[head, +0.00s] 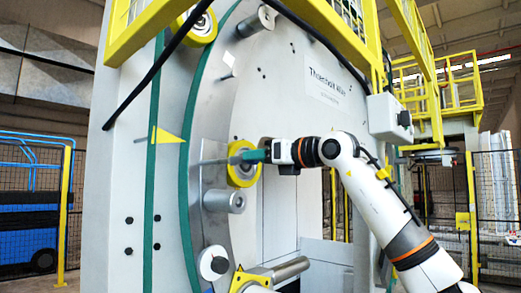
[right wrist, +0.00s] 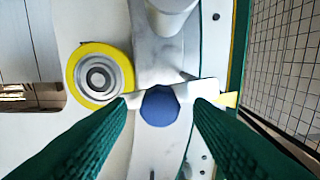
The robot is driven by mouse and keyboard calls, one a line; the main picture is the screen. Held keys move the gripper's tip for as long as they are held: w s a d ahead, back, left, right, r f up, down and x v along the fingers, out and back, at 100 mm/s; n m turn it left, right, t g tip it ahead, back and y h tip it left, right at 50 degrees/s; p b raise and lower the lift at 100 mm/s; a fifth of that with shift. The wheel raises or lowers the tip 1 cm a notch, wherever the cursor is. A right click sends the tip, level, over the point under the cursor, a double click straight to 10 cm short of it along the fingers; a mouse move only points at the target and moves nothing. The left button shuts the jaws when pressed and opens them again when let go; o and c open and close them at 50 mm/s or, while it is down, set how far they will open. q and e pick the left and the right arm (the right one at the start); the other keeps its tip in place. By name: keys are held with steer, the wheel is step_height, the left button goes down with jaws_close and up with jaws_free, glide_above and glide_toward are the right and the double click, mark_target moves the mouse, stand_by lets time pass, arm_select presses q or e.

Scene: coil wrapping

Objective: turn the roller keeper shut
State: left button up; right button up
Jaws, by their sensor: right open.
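The roller keeper appears to be the pale piece with a blue round knob (right wrist: 159,106) between my fingers in the right wrist view. The roller also shows left of the knob in the right wrist view (right wrist: 99,79). My left gripper is out of view.
A grey cylinder (head: 224,201) juts out below the roller. A yellow triangular flag (head: 168,136) points to the ring's green edge. Another yellow roller (head: 199,27) sits higher. A grey roller with a yellow bracket (head: 277,272) is at the bottom. Yellow railing (head: 153,28) stands above.

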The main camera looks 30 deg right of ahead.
steer(key=shift+w, duration=0.25)
jaws_close()
